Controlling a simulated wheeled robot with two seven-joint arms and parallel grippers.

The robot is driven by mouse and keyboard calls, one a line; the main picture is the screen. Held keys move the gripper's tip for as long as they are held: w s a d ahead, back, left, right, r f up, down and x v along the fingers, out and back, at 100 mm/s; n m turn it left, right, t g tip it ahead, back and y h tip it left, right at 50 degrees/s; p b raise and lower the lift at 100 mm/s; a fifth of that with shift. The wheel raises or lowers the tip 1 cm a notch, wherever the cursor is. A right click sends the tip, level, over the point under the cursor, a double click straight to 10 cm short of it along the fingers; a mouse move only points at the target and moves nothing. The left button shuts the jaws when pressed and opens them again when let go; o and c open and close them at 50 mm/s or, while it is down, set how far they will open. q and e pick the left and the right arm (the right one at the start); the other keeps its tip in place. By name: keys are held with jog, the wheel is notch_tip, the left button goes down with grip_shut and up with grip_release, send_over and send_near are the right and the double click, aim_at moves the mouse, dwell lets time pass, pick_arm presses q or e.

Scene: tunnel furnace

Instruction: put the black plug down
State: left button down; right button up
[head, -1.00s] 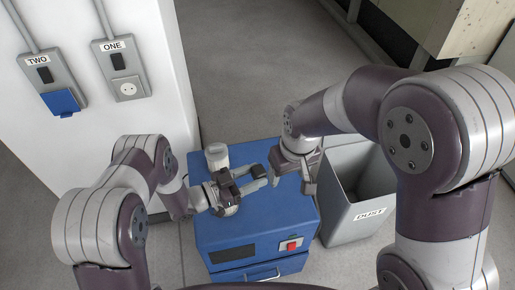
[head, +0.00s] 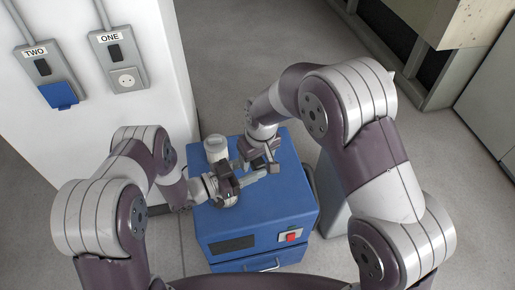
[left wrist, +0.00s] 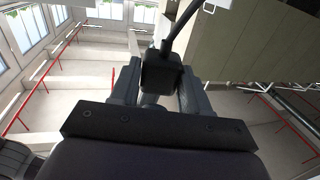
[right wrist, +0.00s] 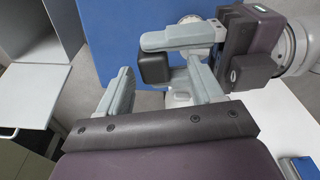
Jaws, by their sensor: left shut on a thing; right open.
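The black plug (left wrist: 162,76) is clamped between the fingers of my left gripper (left wrist: 160,85), with a dark cable running up from it in the left wrist view. The plug (right wrist: 155,68) also shows in the right wrist view at the tips of the left fingers. My left gripper (head: 252,178) is above the top of the blue cabinet (head: 280,205). My right gripper (head: 262,166) is open close beside it. In the right wrist view, the plug lies between the open right fingers (right wrist: 162,80); I cannot tell whether they touch it.
A white cylinder (head: 215,148) stands at the cabinet top's back left. A red switch (head: 290,236) is on its front. Sockets ONE (head: 125,78) and TWO (head: 60,95) are on the white wall at left. A grey bin (head: 335,220) stands right, mostly behind my right arm.

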jog(key=shift+f, duration=0.1)
jog(key=c, duration=1.2)
pick_arm(q)
jog(key=shift+c, duration=2.2)
grip_release()
pick_arm(e)
jog(key=shift+o, duration=0.2)
